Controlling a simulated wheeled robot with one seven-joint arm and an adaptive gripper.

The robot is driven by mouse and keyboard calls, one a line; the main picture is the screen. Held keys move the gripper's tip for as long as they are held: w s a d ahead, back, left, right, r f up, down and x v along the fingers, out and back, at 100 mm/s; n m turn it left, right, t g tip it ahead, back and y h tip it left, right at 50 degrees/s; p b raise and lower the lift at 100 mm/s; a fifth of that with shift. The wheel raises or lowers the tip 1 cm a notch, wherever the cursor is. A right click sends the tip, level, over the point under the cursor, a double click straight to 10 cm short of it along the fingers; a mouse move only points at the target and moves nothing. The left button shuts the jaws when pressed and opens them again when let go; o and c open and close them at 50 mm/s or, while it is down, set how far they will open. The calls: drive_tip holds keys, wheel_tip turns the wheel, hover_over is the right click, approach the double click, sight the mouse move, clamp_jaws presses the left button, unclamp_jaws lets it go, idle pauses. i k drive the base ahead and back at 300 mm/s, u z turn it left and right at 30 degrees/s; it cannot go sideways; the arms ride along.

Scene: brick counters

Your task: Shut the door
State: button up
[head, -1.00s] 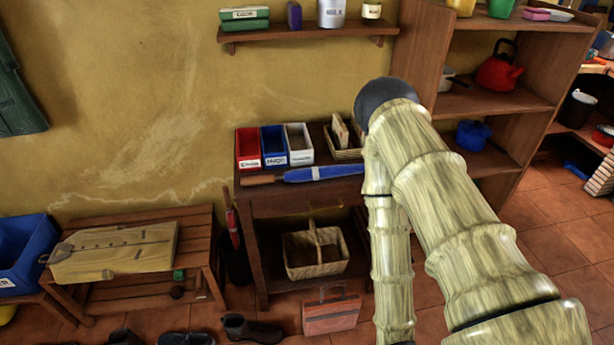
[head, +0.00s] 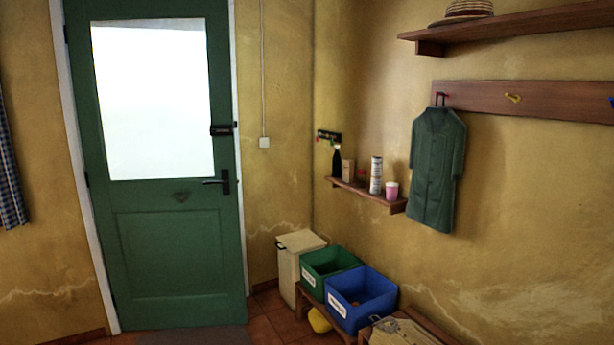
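A green door (head: 165,255) with a bright glazed upper panel (head: 152,100) stands at the left of the head view. It sits in or very near its white frame (head: 75,170). I cannot tell whether it is fully shut or slightly ajar. A dark lever handle (head: 218,181) is on its right side, with a dark lock box (head: 222,130) above it. A hinge shows at the left edge. My gripper and arm are out of view.
A cream bin (head: 290,270), a green crate (head: 328,263) and a blue crate (head: 360,297) stand right of the door. A small shelf (head: 365,192) and a hanging green coat (head: 436,165) are on the right wall. A dark mat (head: 195,338) lies before the door.

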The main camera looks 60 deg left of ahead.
sight(171, 248)
drive_tip(key=u, duration=3.2)
drive_tip(key=i, duration=2.75)
drive_tip(key=z, duration=0.95)
drive_tip(key=i, duration=0.25)
drive_tip(key=u, duration=0.05)
